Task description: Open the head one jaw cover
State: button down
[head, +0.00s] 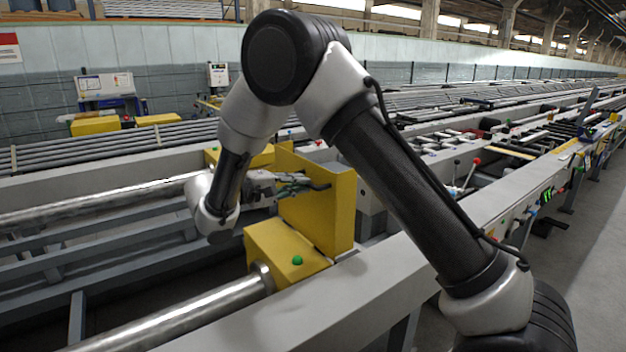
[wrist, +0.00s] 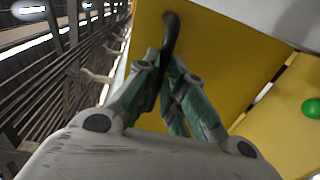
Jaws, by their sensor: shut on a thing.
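A yellow jaw cover (head: 325,215) stands raised, close to upright, over a yellow head housing (head: 280,248) with a green button on top. My gripper (head: 312,185) is at the cover's upper face, shut on its black handle (head: 320,186). In the wrist view the cover (wrist: 220,55) fills the middle, and my gripper's fingers (wrist: 168,75) close around the curved black handle (wrist: 171,35). The green button (wrist: 311,108) shows at the right edge there. The gap under the cover is mostly hidden.
A grey beam (head: 330,300) runs in front of the housing. A shiny round bar (head: 190,315) ends at the housing, and another bar (head: 100,205) lies farther back. A second yellow unit (head: 262,158) stands behind my forearm. Levers with coloured knobs (head: 472,170) stand to the right.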

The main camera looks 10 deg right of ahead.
jog(key=shift+s+a+f, duration=0.5)
jog(key=shift+a+f, duration=0.25)
jog(key=shift+a, duration=0.1)
jog(key=shift+s+a+f, duration=0.45)
jog(key=shift+a+f, duration=0.3)
jog(key=shift+a, duration=0.1)
jog(key=c, duration=1.5)
grip_release()
jog(key=shift+w+d+f, duration=0.1)
jog(key=shift+w, duration=0.05)
jog(key=v, duration=1.2)
jog(key=shift+r, duration=0.3)
